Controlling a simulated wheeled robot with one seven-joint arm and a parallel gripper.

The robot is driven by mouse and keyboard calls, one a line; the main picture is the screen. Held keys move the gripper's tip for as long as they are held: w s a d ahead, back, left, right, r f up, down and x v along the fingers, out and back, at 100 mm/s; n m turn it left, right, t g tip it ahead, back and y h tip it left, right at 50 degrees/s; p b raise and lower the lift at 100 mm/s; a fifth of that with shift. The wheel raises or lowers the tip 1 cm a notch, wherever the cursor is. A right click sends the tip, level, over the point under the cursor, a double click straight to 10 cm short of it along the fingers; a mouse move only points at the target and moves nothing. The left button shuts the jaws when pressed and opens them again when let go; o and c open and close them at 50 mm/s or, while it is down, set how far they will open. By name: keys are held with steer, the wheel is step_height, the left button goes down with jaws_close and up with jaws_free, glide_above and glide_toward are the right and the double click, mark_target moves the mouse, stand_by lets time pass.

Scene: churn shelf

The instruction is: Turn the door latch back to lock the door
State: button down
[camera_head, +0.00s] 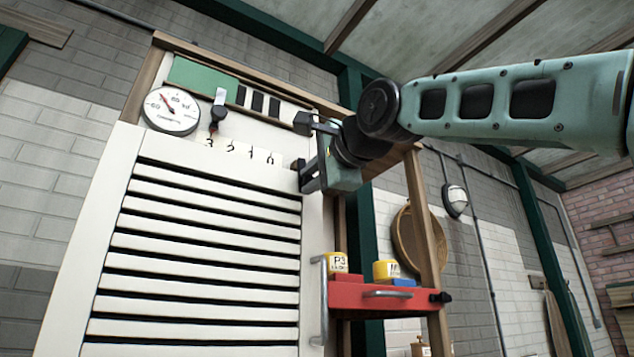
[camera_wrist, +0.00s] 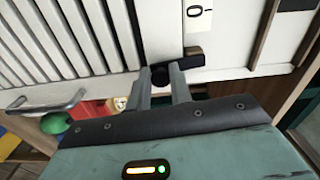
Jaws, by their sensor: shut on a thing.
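The white slatted door (camera_head: 200,240) stands upright, apparently flush in its frame, with a metal bar handle (camera_head: 319,300) on its right side. My gripper (camera_head: 303,151) is at the door's upper right corner. In the wrist view my gripper (camera_wrist: 162,84) has its two grey fingers close together around the dark knob end of the door latch (camera_wrist: 190,64). A dark part of the latch shows beyond the fingers, lying toward the frame side at the door's edge.
Open room lies farther right.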

steer(key=shift+s+a+f+m, duration=0.1)
steer(key=shift+a+m, duration=0.1)
steer(key=shift+m, duration=0.4)
steer(key=c, duration=1.3)
jaws_free()
steer(key=shift+s, duration=0.1)
steer(key=b+v, duration=0.7)
steer(key=v, duration=1)
steer(key=shift+s+d, duration=0.1)
steer(key=shift+d, duration=0.05)
